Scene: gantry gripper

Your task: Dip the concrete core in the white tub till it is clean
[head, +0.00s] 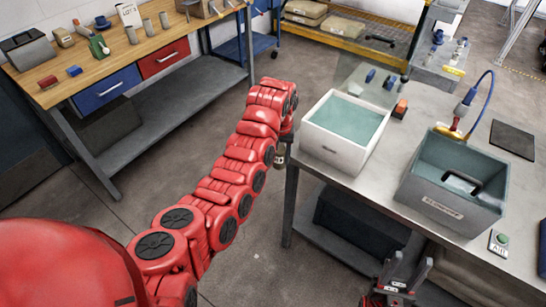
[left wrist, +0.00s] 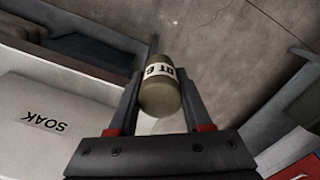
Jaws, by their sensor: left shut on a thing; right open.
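The concrete core (left wrist: 160,98) is a tan-grey cylinder with a white printed band, partly readable as "OT 6". My left gripper (left wrist: 160,95) is shut on it, one finger on each side. In the head view the core (head: 279,158) shows small below my left wrist, just left of the white tub and outside it. The white tub (head: 328,148) stands on the grey table, filled with teal liquid. Its wall, marked "SOAK", shows in the left wrist view (left wrist: 40,120). My right gripper (head: 396,284) is open and empty at the bottom, in front of the table.
A grey tub (head: 450,208) with a dark handle-like shape inside stands right of the white tub. A clear panel (head: 366,82) stands behind the white tub. A wooden bench (head: 190,42) holds several cylinders.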

